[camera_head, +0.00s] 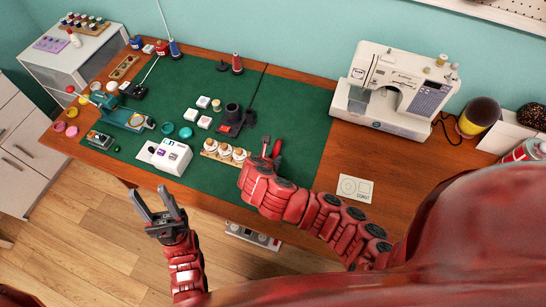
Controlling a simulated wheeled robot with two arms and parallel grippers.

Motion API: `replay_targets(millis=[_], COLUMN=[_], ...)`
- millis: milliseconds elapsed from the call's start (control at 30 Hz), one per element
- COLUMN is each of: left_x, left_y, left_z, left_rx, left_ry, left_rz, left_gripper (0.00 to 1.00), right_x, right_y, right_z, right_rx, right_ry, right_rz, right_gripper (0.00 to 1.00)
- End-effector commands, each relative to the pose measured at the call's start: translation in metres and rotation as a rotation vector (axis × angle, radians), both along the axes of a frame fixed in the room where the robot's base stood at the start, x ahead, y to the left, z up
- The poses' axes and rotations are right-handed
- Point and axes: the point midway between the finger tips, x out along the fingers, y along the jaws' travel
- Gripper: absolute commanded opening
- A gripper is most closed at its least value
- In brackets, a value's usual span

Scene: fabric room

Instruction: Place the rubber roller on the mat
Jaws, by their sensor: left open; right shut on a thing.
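The green mat (293,119) covers much of the wooden table, with a dark seam across it. My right gripper (266,147) is over the mat's front right part, close to a row of small white-and-brown jars. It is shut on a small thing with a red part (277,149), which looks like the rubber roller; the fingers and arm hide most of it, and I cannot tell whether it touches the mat. My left gripper (158,205) is open and empty, in front of the table's front edge, above the floor.
A sewing machine (398,88) stands at the back right. A white card (354,189) lies on bare wood. The mat's right part is clear.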

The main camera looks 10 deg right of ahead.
Motion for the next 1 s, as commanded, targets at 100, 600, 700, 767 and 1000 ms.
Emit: replay_targets(millis=[100, 600, 700, 767, 1000], left_x=[0.000, 0.000, 0.000, 0.000, 0.000], left_y=[0.000, 0.000, 0.000, 0.000, 0.000], left_z=[-0.004, -0.007, -0.007, -0.007, 0.005], left_rx=[0.000, 0.000, 0.000, 0.000, 0.000], left_ry=[0.000, 0.000, 0.000, 0.000, 0.000], left_rz=[0.000, 0.000, 0.000, 0.000, 0.000], left_gripper=[0.50, 0.50, 0.50, 0.50, 0.50], right_x=[-0.001, -0.001, -0.001, -0.001, -0.001], right_y=[0.000, 0.000, 0.000, 0.000, 0.001], right_z=[-0.007, -0.011, -0.010, -0.010, 0.007], right_rx=[0.001, 0.001, 0.000, 0.001, 0.003], right_ry=[0.004, 0.005, 0.005, 0.004, 0.002], right_rz=[0.000, -0.001, -0.001, 0.000, 0.000], right_gripper=[0.00, 0.56, 0.56, 0.56, 0.56])
